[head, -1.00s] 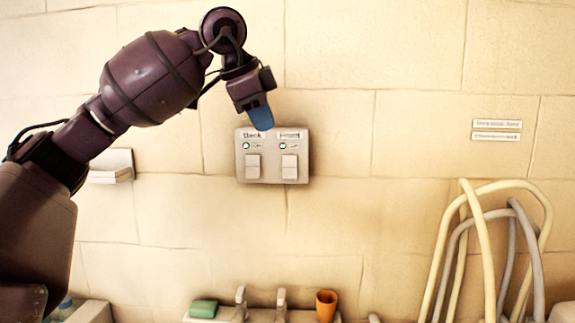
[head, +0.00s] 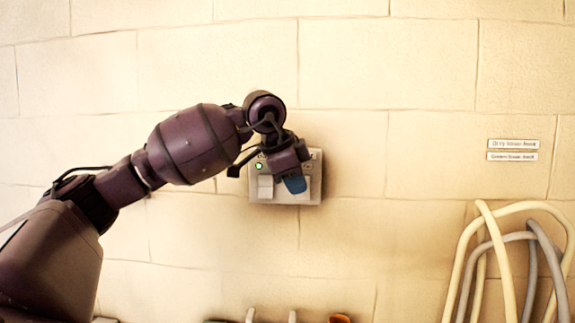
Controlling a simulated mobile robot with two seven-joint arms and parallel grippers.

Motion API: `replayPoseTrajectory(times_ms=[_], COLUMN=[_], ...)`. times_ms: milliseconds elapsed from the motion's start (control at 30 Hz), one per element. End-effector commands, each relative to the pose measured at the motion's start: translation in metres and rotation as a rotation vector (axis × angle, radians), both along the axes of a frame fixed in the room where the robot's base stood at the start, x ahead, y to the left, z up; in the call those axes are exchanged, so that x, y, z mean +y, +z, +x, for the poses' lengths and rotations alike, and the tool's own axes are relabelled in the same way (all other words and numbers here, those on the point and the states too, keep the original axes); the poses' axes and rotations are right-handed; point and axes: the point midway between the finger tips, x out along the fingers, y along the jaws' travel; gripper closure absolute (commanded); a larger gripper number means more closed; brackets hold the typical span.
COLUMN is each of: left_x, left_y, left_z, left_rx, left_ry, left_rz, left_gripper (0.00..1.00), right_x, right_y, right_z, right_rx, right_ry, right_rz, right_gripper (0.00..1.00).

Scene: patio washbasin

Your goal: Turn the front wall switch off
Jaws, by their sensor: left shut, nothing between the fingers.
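A pale switch panel (head: 317,172) is fixed to the wall near the middle of the head view. Its left rocker switch (head: 265,188) shows, with a lit green light (head: 259,166) above it. The right rocker, its light and the labels are mostly hidden behind my left gripper. My left gripper (head: 295,185) is shut and empty. Its blue fingertips point down in front of the right rocker. I cannot tell whether they touch it. My right gripper is not in view.
Pale and grey hoses (head: 487,260) hang at the lower right, below two small wall labels (head: 513,150). The top of an orange cup (head: 340,318) and grey taps (head: 250,315) show at the bottom edge.

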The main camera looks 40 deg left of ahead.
Motion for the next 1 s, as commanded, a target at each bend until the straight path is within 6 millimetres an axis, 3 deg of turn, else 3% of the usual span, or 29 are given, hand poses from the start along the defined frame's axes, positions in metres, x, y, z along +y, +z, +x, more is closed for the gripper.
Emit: replayPoseTrajectory(times_ms=[300, 767, 1000], left_x=[0.017, 0.019, 0.034], left_y=[-0.011, -0.013, -0.017], left_z=[0.026, 0.029, 0.031], left_rx=[-0.001, -0.001, -0.026], left_ry=[0.003, 0.002, 0.005], left_rz=[0.0, 0.0, 0.012], left_gripper=[1.0, 1.0, 1.0], right_x=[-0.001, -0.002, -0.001], right_y=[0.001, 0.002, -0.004], right_z=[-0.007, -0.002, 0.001], right_rx=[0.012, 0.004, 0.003], right_ry=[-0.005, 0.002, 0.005], right_rz=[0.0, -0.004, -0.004], right_gripper=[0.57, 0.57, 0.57])
